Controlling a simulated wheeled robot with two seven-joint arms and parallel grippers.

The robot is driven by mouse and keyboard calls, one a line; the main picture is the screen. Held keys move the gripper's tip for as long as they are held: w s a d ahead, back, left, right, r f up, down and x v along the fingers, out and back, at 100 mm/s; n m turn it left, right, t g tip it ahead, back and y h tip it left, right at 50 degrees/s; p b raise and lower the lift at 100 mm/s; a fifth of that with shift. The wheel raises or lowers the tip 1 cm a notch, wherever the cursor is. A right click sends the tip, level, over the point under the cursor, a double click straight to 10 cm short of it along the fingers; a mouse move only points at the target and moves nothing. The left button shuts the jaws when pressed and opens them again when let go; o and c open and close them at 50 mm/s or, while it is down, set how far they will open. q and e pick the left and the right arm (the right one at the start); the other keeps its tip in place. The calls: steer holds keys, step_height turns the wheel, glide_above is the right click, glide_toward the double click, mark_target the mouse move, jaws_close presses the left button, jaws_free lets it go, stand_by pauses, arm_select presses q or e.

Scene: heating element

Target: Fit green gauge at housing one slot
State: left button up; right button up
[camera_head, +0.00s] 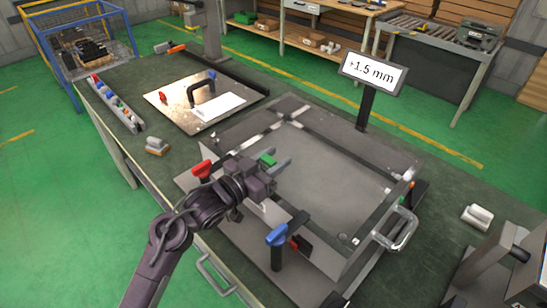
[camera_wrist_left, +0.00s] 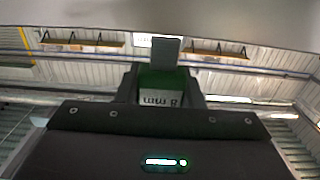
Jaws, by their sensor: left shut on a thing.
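My left gripper (camera_head: 277,163) reaches in from the left over the near left part of the large grey frame fixture (camera_head: 330,180). It is shut on the green gauge (camera_head: 267,159), which shows as a small green piece between the fingers. In the left wrist view the gauge (camera_wrist_left: 161,98) sits between the two fingers, with a white label reading "8 mm" upside down and a grey tab above it. I cannot make out which part is the housing one slot, or whether the gauge touches the fixture. My right gripper does not show.
A red-handled clamp (camera_head: 202,170) and a blue-handled clamp (camera_head: 277,235) stand close to my left gripper. A sign reading "+1.5 mm" (camera_head: 373,72) rises behind the fixture. A plate with a black handle (camera_head: 185,108) and a parts rail (camera_head: 116,106) lie farther back.

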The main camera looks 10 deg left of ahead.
arm_select(q)
steer(key=shift+p, duration=0.3)
stand_by(0.4)
stand_by(0.4)
steer(key=shift+p, duration=0.45)
stand_by(0.6)
steer(key=shift+f+b, duration=0.95)
steer(key=shift+f, duration=0.8)
steer(key=o, duration=1.1)
steer(key=shift+c, duration=0.2)
steer(key=shift+s, duration=0.1)
